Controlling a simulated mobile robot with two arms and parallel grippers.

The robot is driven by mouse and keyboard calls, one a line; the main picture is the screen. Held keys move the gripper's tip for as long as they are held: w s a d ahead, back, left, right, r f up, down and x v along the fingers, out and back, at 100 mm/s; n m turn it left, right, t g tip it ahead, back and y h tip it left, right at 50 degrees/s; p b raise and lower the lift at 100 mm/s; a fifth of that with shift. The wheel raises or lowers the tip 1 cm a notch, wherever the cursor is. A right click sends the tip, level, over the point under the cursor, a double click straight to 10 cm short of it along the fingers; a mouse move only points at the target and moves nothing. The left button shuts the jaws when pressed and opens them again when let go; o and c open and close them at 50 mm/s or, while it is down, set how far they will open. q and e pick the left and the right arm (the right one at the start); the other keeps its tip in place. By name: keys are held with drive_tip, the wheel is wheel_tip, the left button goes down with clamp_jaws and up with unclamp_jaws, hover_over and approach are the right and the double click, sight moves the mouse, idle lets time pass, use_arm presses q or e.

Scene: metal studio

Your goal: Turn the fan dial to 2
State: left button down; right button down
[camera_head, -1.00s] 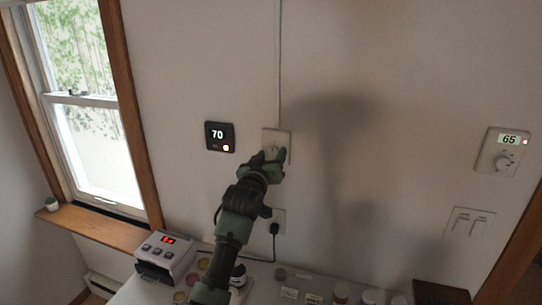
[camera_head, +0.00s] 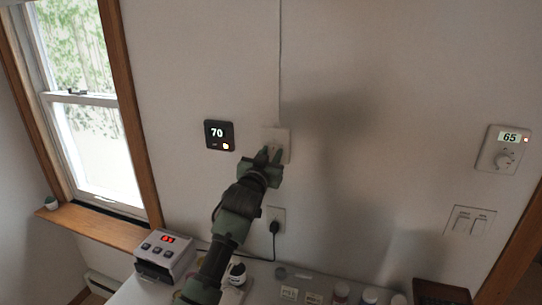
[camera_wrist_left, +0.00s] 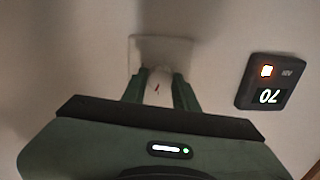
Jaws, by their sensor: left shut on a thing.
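The fan dial's white wall plate (camera_head: 281,137) is on the wall, to the right of the black thermostat, with a cord channel running up from it. My left gripper (camera_head: 268,155) is at the plate with its two fingers pointing at the wall. In the left wrist view the fingers (camera_wrist_left: 158,90) are shut on the pale dial (camera_wrist_left: 157,84), one on each side, in front of the plate (camera_wrist_left: 172,52). The numbers around the dial cannot be read. My right gripper is not in view.
The black thermostat (camera_head: 219,135) reading 70 is close to the left of the gripper. An outlet (camera_head: 276,217) with a black plug is below. A second thermostat (camera_head: 503,149) and light switches (camera_head: 470,221) are far right. A counter (camera_head: 262,285) with small jars is below.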

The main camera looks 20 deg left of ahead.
use_arm(q)
drive_tip(key=m, duration=0.4)
drive_tip(key=shift+a+m, duration=0.1)
drive_tip(key=shift+m, duration=1.9)
drive_tip(key=shift+f, duration=0.1)
drive_tip(key=c, duration=1.1)
unclamp_jaws()
drive_tip(key=shift+s+f+b, duration=0.15)
drive_tip(key=shift+s+b, duration=0.15)
drive_tip(key=shift+s, duration=0.35)
drive_tip(key=s+b, duration=0.2)
drive_tip(key=s, duration=0.4)
drive_tip(key=shift+s, duration=0.3)
